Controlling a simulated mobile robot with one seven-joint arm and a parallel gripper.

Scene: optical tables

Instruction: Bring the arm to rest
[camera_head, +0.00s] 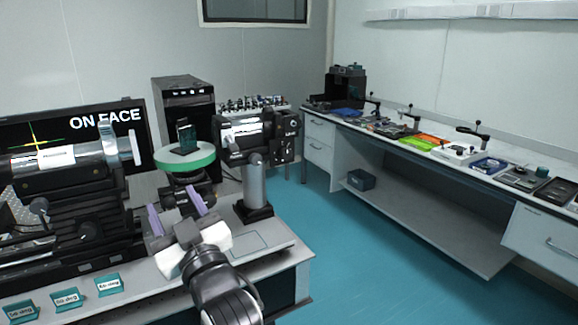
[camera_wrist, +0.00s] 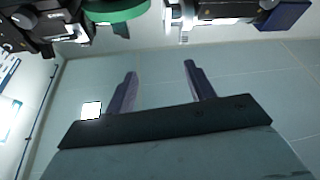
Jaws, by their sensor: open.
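My gripper (camera_head: 174,208) is in front of the round green-rimmed stage (camera_head: 186,160) on the optical table, over the table's front part. Its two purple-grey fingers stand apart with nothing between them. In the wrist view my gripper (camera_wrist: 160,84) shows the same empty gap, with a pale wall behind it. The green stage (camera_wrist: 116,12) shows at the top of that view, beyond the fingertips. A small dark block (camera_head: 187,137) stands upright on the stage. My arm reaches in from the bottom of the head view.
A black instrument on a post (camera_head: 256,190) stands right of my gripper. A silver cylinder instrument (camera_head: 70,157) is at left, before a monitor (camera_head: 118,122). Several teal angle blocks (camera_head: 66,300) lie along the front edge. Blue floor (camera_head: 350,250) is clear at right, before a side bench (camera_head: 440,150).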

